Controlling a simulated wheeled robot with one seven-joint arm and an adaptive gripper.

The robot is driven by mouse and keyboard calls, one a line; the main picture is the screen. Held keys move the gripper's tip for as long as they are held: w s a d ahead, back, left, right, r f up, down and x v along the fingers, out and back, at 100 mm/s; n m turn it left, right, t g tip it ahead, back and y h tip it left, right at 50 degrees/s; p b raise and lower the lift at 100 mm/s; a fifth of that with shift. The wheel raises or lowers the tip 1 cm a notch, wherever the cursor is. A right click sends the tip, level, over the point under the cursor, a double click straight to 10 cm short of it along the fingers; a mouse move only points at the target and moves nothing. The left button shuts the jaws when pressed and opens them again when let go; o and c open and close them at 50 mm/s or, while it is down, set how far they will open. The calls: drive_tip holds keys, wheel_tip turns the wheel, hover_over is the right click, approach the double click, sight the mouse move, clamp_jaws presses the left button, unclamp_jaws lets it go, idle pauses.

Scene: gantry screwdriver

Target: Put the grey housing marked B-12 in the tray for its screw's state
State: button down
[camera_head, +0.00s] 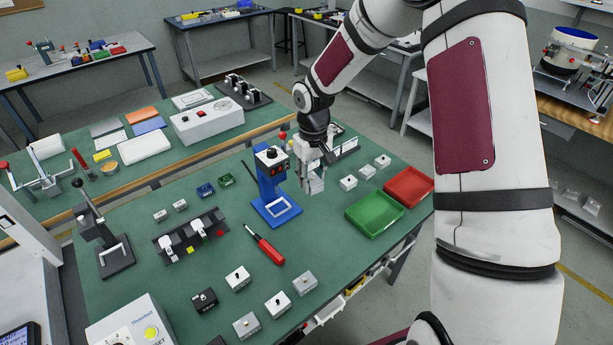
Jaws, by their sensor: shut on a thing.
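My gripper (313,184) hangs above the green table, just right of the blue screwdriver stand (267,178). It is shut on a small pale grey housing, largely hidden by the fingers; its marking cannot be read. Two other grey housings, one (304,283) and another (246,325), stand at the front of the table; no marking on them is legible. A green tray (374,214) and a red tray (409,187) lie side by side to the right of my gripper. Both look empty.
A red screwdriver (265,245) lies mid-table. A black fixture (190,236) is left. Table around the screwdriver is mostly clear.

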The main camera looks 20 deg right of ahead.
drive_tip(key=d+f+n, duration=0.4)
drive_tip(key=d+n, duration=0.4)
drive_tip(key=n, duration=1.2)
hover_over(366, 221)
wheel_tip(366, 221, down, 7)
drive_tip(key=shift+f+b, duration=1)
drive_tip(key=shift+f, duration=2.75)
drive_tip(key=shift+f, duration=0.3)
drive_tip(key=c, duration=1.1)
unclamp_jaws()
drive_tip(key=shift+o, duration=0.2)
wheel_tip(366, 221, up, 12)
